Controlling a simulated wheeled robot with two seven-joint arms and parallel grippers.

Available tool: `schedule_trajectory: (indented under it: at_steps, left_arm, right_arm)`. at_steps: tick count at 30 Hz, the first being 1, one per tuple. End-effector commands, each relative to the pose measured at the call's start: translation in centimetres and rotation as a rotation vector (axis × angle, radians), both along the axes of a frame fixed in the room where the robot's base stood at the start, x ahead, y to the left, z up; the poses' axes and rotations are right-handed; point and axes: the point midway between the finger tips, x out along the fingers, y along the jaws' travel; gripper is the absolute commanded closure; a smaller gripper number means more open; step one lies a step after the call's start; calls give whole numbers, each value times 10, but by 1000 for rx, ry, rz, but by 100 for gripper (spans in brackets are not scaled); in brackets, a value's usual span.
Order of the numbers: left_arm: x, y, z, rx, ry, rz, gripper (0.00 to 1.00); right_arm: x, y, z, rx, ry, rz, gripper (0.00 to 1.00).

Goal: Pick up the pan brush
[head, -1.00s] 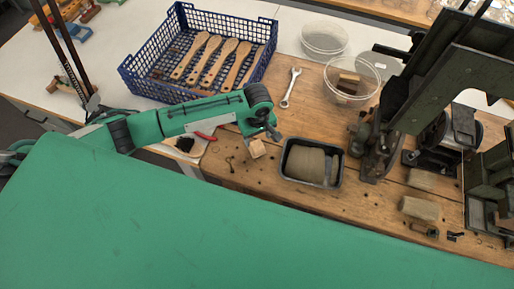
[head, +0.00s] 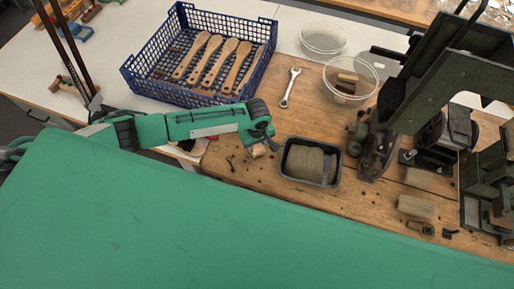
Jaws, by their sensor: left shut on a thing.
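My left gripper (head: 268,146) is low over the near left edge of the wooden bench, left of a black tray. It is shut on a small pale wooden block (head: 258,151), likely the pan brush; the fingers cover much of it, and no bristles can be made out. I cannot tell whether the block still touches the bench. Several long-handled wooden brush bodies (head: 213,62) lie in a blue crate (head: 160,89) beyond my arm. My right gripper is not in view.
The black tray (head: 287,178) with a grey-brown filling stands close right of the gripper. A wrench (head: 289,88) and two clear bowls (head: 324,39) lie farther back. A dark machine (head: 440,95) fills the right side. Bare bench (head: 225,150) shows left of the gripper.

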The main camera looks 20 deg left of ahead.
Motion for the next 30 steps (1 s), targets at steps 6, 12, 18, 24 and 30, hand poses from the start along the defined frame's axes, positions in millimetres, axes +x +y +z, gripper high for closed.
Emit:
schedule_trajectory:
  at_steps: [6, 12, 18, 24, 30]
  left_arm:
    - [0, 0, 1, 0, 0, 0, 93]
    - [1, 0, 11, -2, -2, 0, 93]
    - [1, -1, 48, -4, -4, -1, 93]
    - [1, -1, 110, -4, -5, -2, 93]
    - [1, -1, 161, -3, -4, -1, 93]
  right_arm:
    - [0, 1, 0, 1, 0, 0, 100]
    - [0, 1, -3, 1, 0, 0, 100]
    - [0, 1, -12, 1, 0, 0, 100]
    - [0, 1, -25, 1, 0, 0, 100]
    - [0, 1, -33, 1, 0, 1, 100]
